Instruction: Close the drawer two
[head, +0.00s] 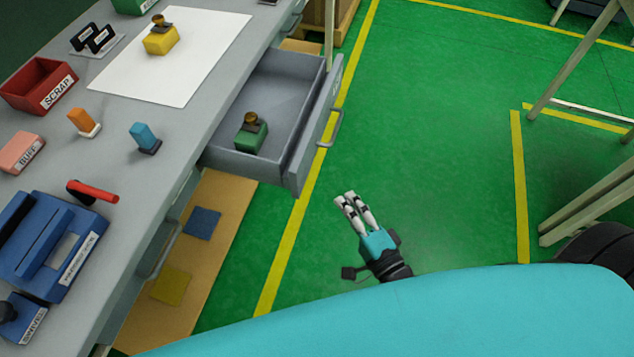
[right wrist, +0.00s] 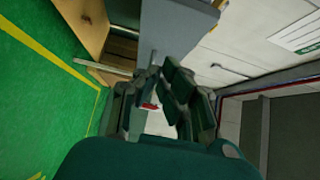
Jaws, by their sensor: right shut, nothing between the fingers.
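An open grey drawer (head: 305,165) sticks out from the right side of the grey workbench (head: 205,130) in the head view. A green block with a dark and brass top (head: 251,138) stands inside it. The drawer's front has a bar handle (head: 332,130) on its outer face. I cannot read a number on it. My right gripper (head: 350,198) is shut and empty, in front of and below the drawer front in the picture, apart from it. Its fingers also show in the right wrist view (right wrist: 160,95). My left gripper is not in view.
The bench top carries a red SCRAP bin (head: 40,86), a white sheet (head: 190,75) with a yellow block (head: 160,40), several small blocks and a blue fixture (head: 50,245). Another handle (head: 160,250) shows below the bench edge. Green floor right of the drawer is clear.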

